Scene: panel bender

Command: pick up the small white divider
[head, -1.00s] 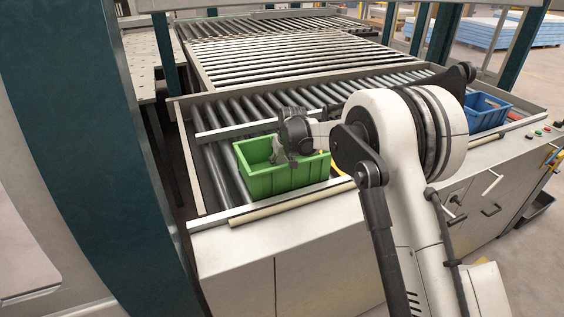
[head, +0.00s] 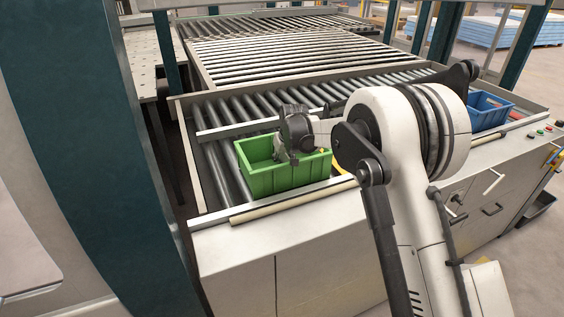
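A green bin (head: 285,178) stands on the front left part of the roller conveyor. My gripper (head: 282,158) hangs over the bin and points down toward its inside. Its fingers are small and dark against the bin, so I cannot tell whether they are open or shut, or whether they hold anything. I cannot make out a small white divider. The bin's floor is hidden by its front wall and my gripper.
A blue bin (head: 487,112) stands at the right end of the conveyor. Rollers (head: 222,165) lie left of and behind the green bin. A metal front ledge (head: 285,207) runs before it. A dark teal post (head: 95,130) rises at the left.

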